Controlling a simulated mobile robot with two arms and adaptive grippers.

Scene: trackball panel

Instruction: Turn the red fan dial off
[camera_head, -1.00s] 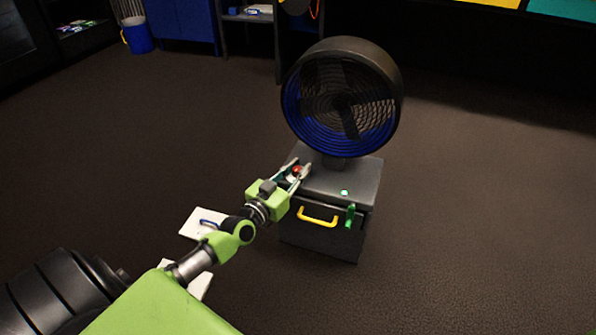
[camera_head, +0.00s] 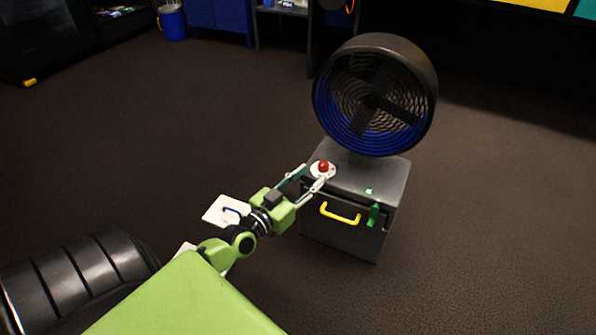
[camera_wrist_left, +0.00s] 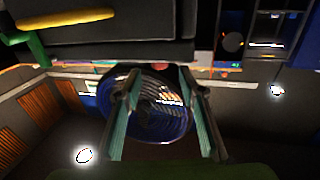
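The red fan dial (camera_head: 323,167) sits on a round white base on top of a grey box (camera_head: 352,240), in front of a large round fan (camera_head: 375,95). My left gripper (camera_head: 311,175) is open and empty, its fingertips at the near left side of the dial. The dial is in plain view and does not look gripped. In the left wrist view the two fingers (camera_wrist_left: 158,78) stand apart, with a bit of the red dial (camera_wrist_left: 133,66) showing between their tips, under the box edge. The fan (camera_wrist_left: 150,105) shows behind them. My right gripper is not in view.
The box front has a yellow handle (camera_head: 340,213) and a green lever (camera_head: 374,214). A small green light (camera_head: 368,191) is on its top. A white piece with a blue handle (camera_head: 226,211) is left of the box, behind my arm. The floor around is open.

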